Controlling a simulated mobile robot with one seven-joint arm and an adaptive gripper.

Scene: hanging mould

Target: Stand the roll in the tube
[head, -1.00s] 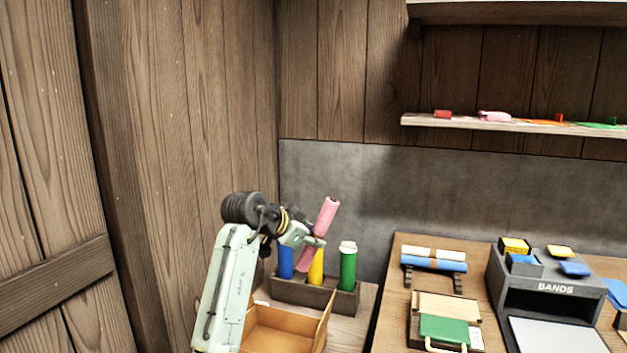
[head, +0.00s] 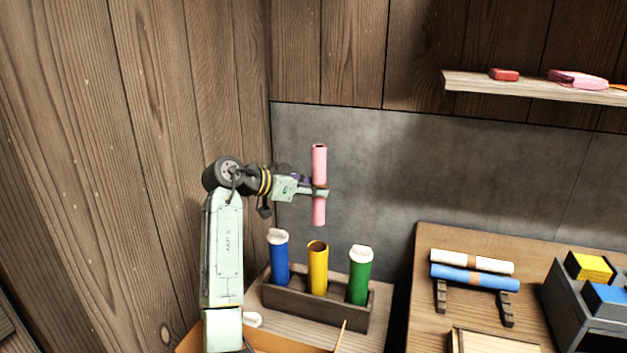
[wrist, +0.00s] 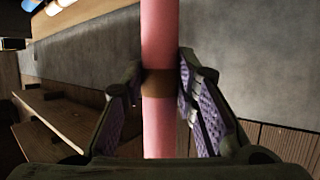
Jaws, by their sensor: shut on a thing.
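A pink roll (head: 319,163) with a brown band stands upright in the air in the head view. My gripper (head: 318,191) is shut around its middle, near the band. The wrist view also shows the pink roll (wrist: 159,115) between the two fingers of my gripper (wrist: 160,85). Below the roll, apart from it, is a yellow tube (head: 318,272) whose open top looks empty. A blue tube (head: 279,262) and a green tube (head: 359,278) stand either side of it, each with a white roll end showing at its top. All three stand in a dark wooden rack (head: 315,309).
A light brown open box (head: 285,342) lies in front of the rack. On the table at right, a white roll (head: 472,261) and a blue roll (head: 474,277) rest on a stand. A grey organiser (head: 565,297) is beyond them. Wooden wall rises close on the left.

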